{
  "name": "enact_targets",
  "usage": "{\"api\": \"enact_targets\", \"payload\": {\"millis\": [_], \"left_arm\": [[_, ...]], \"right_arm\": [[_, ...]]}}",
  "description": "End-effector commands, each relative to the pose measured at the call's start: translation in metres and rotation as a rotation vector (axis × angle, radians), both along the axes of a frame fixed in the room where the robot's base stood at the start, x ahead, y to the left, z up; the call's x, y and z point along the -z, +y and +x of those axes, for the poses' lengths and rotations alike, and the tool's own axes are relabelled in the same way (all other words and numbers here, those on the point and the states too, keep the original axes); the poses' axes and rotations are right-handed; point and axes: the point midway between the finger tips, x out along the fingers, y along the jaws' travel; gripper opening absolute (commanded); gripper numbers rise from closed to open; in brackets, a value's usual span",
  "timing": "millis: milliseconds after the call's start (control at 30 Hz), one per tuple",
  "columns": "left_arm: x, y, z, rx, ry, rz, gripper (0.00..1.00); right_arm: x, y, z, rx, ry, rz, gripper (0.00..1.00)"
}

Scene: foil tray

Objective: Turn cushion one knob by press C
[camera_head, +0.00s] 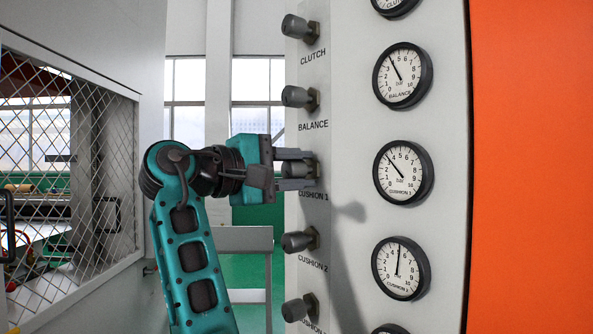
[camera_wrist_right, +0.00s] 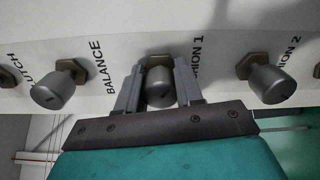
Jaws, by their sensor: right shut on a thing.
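The cushion 1 knob (camera_head: 297,169) is a grey cylinder on the white panel (camera_head: 342,120), above the label CUSHION 1. My right gripper (camera_head: 314,170) is at this knob, its two fingers on either side and shut on it. In the right wrist view the knob (camera_wrist_right: 159,88) sits between the two fingers of the gripper (camera_wrist_right: 158,90). The fingers hide part of the knob in the head view. The gauge (camera_head: 403,173) beside it reads about 3 to 4. My left gripper is not in view.
The balance knob (camera_head: 299,97) and clutch knob (camera_head: 299,28) are above; the cushion 2 knob (camera_head: 300,241) and another knob (camera_head: 299,308) are below. More gauges (camera_head: 402,76) line the panel. A wire mesh guard (camera_head: 70,130) stands at left. An orange panel (camera_head: 535,160) is at right.

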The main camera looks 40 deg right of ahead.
Motion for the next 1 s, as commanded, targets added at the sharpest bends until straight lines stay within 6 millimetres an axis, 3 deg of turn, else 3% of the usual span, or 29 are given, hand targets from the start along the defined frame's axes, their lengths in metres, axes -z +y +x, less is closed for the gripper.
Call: {"api": "enact_targets", "payload": {"millis": [633,667,900,1000], "left_arm": [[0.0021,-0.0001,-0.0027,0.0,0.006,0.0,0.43],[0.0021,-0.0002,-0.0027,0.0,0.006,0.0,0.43],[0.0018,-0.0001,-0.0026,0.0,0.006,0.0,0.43],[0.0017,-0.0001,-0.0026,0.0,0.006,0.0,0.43]], "right_arm": [[0.0031,0.0002,-0.0005,0.003,0.05,0.007,0.05],[0.0031,0.0002,-0.0005,0.003,0.05,0.007,0.38],[0.0015,0.0001,-0.0003,0.002,0.048,0.004,0.6],[0.001,0.0001,-0.0003,0.002,0.048,0.003,0.6]]}}
